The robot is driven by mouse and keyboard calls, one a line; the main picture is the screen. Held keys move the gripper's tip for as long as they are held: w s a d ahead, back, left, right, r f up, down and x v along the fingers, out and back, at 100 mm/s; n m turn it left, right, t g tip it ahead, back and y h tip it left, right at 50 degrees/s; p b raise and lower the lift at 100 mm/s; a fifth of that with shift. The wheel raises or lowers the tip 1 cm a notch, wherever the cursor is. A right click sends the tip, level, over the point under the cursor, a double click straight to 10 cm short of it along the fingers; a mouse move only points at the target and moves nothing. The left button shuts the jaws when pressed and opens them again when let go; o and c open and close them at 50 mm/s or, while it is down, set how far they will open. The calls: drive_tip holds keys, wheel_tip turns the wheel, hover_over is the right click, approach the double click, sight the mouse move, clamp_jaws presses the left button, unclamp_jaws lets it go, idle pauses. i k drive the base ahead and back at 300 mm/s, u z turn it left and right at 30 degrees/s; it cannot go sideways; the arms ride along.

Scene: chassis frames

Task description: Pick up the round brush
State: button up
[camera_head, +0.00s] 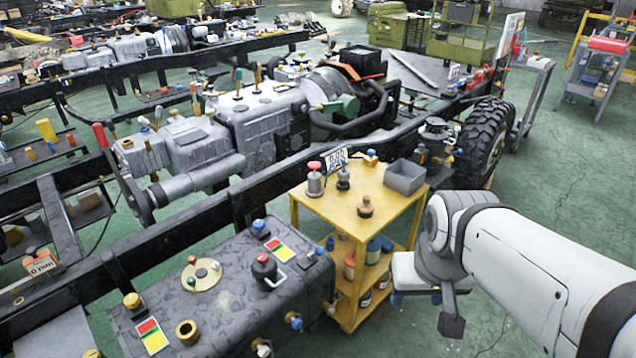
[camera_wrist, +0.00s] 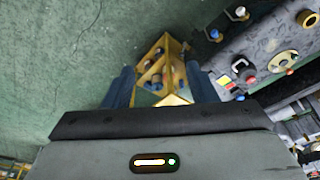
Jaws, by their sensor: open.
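A small brown round piece with a knob on top (camera_head: 365,207), which looks like the round brush, stands upright on the top of the yellow cart (camera_head: 385,233), near its front. My gripper (camera_wrist: 160,86) shows in the wrist view with its two bluish fingers spread apart and nothing between them. The yellow cart (camera_wrist: 163,46) shows beyond the fingertips, small and tilted. I cannot make out the brush in the wrist view. In the head view my arm's end hangs to the right of the cart, apart from the brush.
The cart top also holds a grey bin (camera_head: 405,177), a red-topped canister (camera_head: 315,180) and a dark knobbed piece (camera_head: 343,178). Several jars stand on its lower shelf. A dark tank (camera_head: 225,320) lies to the left, the truck chassis behind. Green floor (camera_head: 545,190) is free at right.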

sight(364, 208)
drive_tip(key=u, duration=0.25)
drive_tip(key=i, duration=1.45)
